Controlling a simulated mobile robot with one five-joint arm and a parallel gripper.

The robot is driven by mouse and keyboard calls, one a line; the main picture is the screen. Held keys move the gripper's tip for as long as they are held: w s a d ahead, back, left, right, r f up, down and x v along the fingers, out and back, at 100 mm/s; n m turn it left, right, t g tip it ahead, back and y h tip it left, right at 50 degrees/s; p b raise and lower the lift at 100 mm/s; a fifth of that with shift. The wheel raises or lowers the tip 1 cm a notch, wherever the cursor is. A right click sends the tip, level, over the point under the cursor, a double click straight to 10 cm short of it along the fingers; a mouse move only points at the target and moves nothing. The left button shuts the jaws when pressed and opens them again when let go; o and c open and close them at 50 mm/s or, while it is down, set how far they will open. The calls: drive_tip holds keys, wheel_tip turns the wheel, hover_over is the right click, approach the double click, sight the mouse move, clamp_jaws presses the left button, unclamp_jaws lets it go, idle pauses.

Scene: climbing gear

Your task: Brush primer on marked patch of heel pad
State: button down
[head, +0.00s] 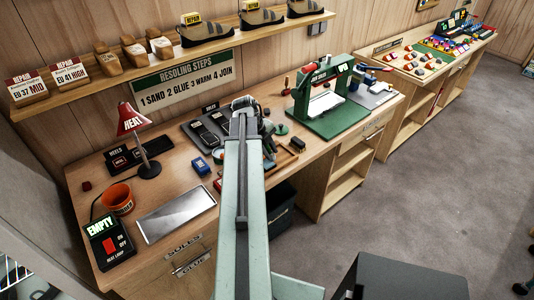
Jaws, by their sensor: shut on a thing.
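My gripper (244,103) is at the far end of my raised arm, over the back middle of the bench. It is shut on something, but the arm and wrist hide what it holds. A black mat labelled HEELS (113,148) lies at the left near the red heat lamp, with small dark pads on it; these look like heel pads (119,161). I cannot make out a marked patch on them. No brush shows clearly. A small wooden tray (286,161) and a dark block (297,145) are right of my arm; I cannot tell which item holds primer.
The red HEAT lamp (131,119) stands beside the heel mat. A green press (326,100) stands right. A soles mat (206,131) lies behind.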

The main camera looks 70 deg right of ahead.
drive_tip(key=shift+a, duration=0.1)
drive_tip(key=shift+w+a, duration=0.45)
drive_tip(key=shift+a, duration=0.15)
drive_tip(key=shift+w+a, duration=0.4)
drive_tip(key=shift+a, duration=0.2)
drive_tip(key=shift+w+a, duration=0.45)
drive_tip(key=shift+a, duration=0.25)
drive_tip(key=shift+w+a, duration=0.4)
drive_tip(key=shift+a, duration=0.25)
wheel_tip(320, 180, up, 6)
drive_tip(key=p, duration=0.6)
wheel_tip(320, 180, up, 3)
drive_tip(key=p, duration=0.3)
